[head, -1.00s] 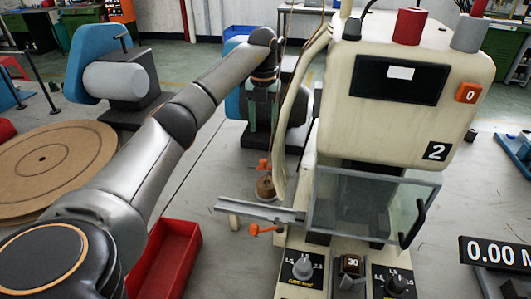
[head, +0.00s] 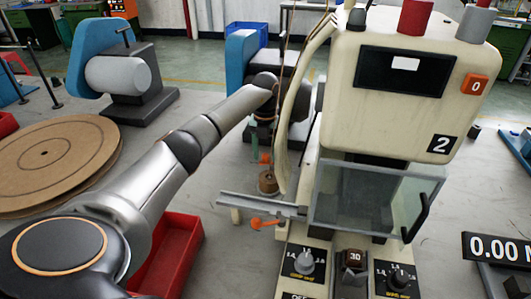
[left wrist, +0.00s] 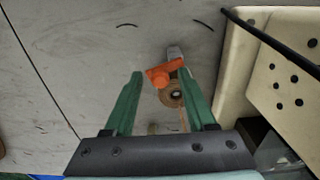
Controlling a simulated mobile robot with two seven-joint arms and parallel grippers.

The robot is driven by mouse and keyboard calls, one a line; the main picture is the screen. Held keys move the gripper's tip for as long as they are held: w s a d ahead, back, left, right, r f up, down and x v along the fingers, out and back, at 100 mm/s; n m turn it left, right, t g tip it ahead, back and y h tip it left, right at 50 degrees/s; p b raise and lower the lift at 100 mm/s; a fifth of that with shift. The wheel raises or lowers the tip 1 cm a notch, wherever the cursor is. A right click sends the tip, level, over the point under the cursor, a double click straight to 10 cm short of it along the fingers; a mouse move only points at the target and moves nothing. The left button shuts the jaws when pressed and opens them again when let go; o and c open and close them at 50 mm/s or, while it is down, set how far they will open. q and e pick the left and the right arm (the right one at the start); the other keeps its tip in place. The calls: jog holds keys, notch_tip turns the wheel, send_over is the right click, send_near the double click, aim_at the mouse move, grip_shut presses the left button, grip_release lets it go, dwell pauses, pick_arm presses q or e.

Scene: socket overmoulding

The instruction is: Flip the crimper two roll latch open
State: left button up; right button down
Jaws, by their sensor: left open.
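Crimper two (head: 385,110) is the cream machine with the "2" label in the head view. Its orange roll latch (head: 265,158) shows small above a brown roll (head: 268,183) at the machine's left side. In the left wrist view the orange latch (left wrist: 163,73) lies between the tips of my green fingers, with the roll (left wrist: 174,95) below it. My left gripper (head: 262,150) is open and points down over the latch; I cannot tell whether a finger touches it. The fingers (left wrist: 165,80) hold nothing. My right gripper is not in view.
A second orange lever (head: 262,223) sits by the metal rail (head: 255,205) in front. The crimper's cream body (left wrist: 275,90) stands close to the right of my fingers. A red bin (head: 168,255) and brown discs (head: 50,160) are at left.

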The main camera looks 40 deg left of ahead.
pick_arm(q)
grip_shut()
dwell(0.3)
jog(key=shift+w+a+r+m, duration=0.1)
jog(key=shift+m, duration=0.4)
jog(key=shift+w+a+m, duration=0.1)
jog(key=shift+w+m, duration=0.05)
jog(key=shift+m, duration=0.85)
grip_release()
